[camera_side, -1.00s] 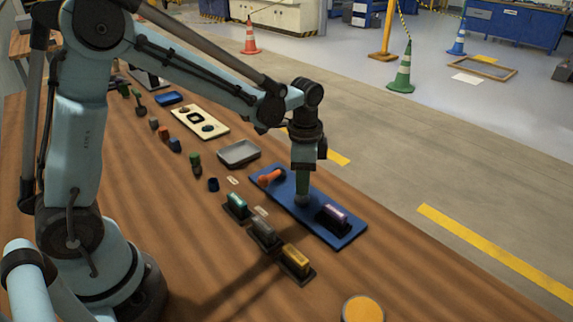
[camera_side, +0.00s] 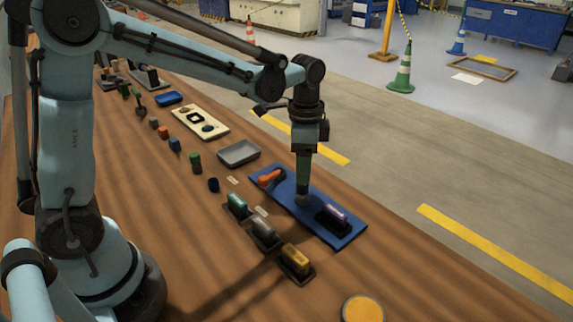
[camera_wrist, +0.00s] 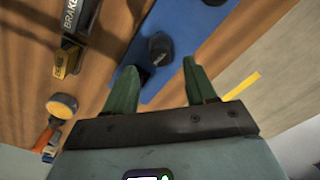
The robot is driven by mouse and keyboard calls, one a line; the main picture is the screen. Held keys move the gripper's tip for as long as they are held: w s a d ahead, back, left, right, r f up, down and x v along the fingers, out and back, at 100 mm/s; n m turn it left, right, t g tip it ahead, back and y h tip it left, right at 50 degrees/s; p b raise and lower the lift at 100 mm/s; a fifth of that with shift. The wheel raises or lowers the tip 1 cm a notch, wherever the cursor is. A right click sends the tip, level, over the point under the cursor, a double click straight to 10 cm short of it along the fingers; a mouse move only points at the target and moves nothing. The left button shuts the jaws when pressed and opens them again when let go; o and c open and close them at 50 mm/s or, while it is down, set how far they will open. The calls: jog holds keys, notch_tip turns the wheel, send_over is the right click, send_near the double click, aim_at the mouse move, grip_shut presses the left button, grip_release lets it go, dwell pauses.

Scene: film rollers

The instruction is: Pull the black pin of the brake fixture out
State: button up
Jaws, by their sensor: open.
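In the side view my gripper (camera_side: 303,186) is directly over the pin; the exact gap is hard to tell.
An orange-topped disc (camera_side: 362,309) is at the front. Bare bench lies right of the yellow roller.

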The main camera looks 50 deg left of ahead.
notch_tip(320, 180, up, 8)
dwell(0.4)
jog(key=s+a+f+n+t, duration=0.1)
jog(key=s+n+t, duration=0.2)
jog(key=s+n, duration=0.1)
jog(key=s+a+f+n+t, duration=0.1)
jog(key=s+f+n+t, duration=0.1)
jog(key=s+n+t, duration=0.2)
jog(key=s+n, duration=0.1)
jog(key=s, duration=0.2)
jog(key=shift+s+a+f, duration=0.25)
jog(key=shift+s, duration=0.05)
